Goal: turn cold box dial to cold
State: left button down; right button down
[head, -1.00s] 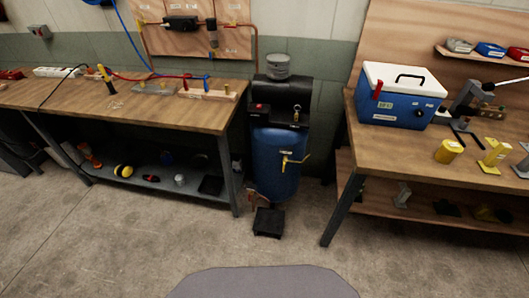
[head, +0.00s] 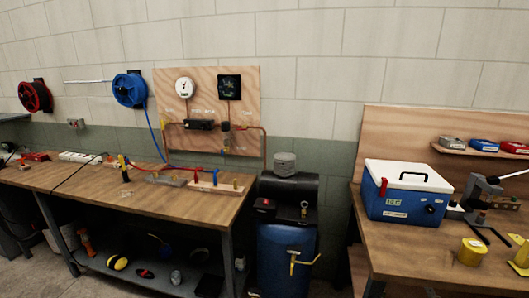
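The cold box (head: 407,191) is a blue cooler with a white lid and a black handle. It stands on the right-hand wooden bench. A small dark round dial (head: 430,209) shows on its front face, toward the right. Its setting is too small to read. A red latch-like part (head: 383,188) sits at the left of the front. Neither of my grippers is in the head view.
The right bench (head: 415,264) also holds a yellow tin (head: 472,251) and a grey clamp-like tool (head: 487,191). A blue compressor tank (head: 286,258) stands between this bench and the left bench (head: 150,203). A shelf (head: 480,151) with small boxes hangs behind.

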aim_at(430, 209)
jog(key=z, duration=1.35)
